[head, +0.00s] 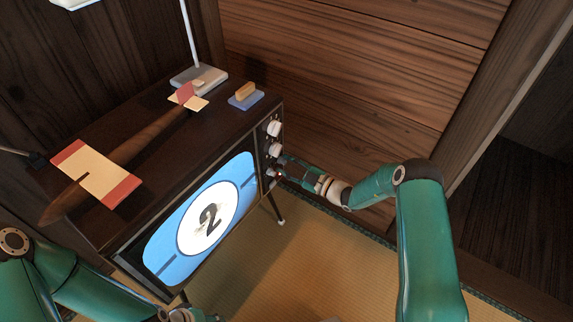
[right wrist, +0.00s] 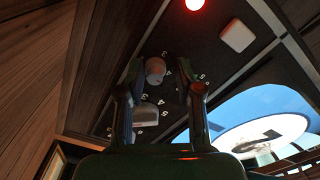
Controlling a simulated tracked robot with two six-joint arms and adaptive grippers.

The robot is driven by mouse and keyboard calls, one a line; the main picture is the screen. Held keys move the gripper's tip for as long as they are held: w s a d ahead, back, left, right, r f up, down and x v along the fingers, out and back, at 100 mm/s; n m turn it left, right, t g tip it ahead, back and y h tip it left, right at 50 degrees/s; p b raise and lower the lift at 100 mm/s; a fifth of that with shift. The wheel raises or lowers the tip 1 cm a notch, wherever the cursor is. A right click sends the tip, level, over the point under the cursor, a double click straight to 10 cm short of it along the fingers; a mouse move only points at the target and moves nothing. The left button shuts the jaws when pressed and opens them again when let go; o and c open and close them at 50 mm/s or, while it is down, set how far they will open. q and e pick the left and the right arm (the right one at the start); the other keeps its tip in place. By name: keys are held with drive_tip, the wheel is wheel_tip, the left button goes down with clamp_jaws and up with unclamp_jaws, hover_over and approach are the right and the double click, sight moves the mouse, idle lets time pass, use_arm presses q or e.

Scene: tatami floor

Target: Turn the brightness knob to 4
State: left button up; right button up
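An old television (head: 152,224) has a column of pale knobs on its right front panel: an upper knob (head: 274,128), a middle one (head: 276,149), and a lower area hidden by my right gripper. My right gripper (head: 278,171) is at that lower area. In the right wrist view, its two fingers (right wrist: 163,80) stand apart on either side of a round knob (right wrist: 155,68), with a gap at the right finger. Dial numbers such as 3, 4 and 5 show around it. The pointer setting and knob label are unreadable.
A paler knob (right wrist: 146,115), a white square button (right wrist: 237,35) and a red light (right wrist: 195,4) are near the fingers. The screen (head: 208,222) shows a 2.

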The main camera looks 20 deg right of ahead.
drive_tip(key=shift+o, duration=0.2)
drive_tip(key=shift+r, duration=0.1)
drive_tip(key=shift+s+d, duration=0.1)
drive_tip(key=shift+d, duration=0.1)
drive_tip(key=v, duration=1.1)
drive_tip(key=shift+s, duration=0.3)
